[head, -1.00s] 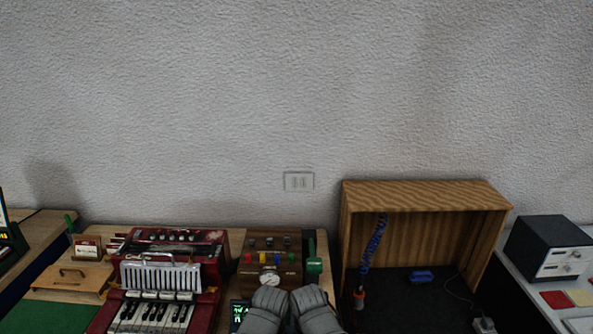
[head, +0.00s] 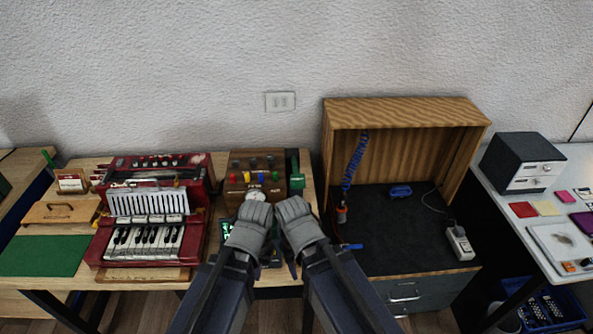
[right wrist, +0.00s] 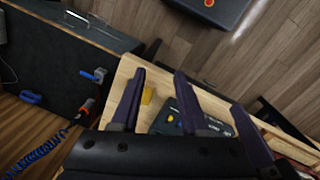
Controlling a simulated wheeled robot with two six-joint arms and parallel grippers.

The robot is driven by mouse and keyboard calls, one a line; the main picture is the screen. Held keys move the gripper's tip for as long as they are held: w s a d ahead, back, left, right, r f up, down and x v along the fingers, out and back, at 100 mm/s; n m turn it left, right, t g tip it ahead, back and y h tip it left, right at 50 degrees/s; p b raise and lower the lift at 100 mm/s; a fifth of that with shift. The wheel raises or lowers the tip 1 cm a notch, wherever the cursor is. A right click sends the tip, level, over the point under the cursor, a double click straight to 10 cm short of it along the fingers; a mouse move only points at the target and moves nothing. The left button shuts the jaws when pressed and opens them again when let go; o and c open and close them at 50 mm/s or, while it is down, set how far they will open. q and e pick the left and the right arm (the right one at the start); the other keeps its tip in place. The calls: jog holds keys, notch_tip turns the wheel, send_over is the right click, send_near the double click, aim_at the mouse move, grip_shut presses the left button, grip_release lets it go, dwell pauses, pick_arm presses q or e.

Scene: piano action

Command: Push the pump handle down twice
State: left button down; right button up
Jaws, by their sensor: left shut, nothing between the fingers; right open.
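The wooden pump box (head: 240,186) has coloured knobs and a round gauge (head: 256,195); it stands at the back of the bench in the head view. A green upright handle (head: 295,172) at its right side looks like the pump handle. My left gripper (head: 250,224) is just in front of the box, shut and empty; its fingertips are hard to see. My right gripper (head: 297,224) is beside it, in front of the green handle and apart from it. In the right wrist view, the right gripper (right wrist: 160,75) is open, with nothing between its fingers.
A red accordion (head: 150,225) stands left of the box. A wooden cabinet (head: 480,125) with a dark floor is close on the right. A small device with a green screen (head: 226,232) lies beneath my arms.

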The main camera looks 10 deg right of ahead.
grip_shut()
dwell(1.4)
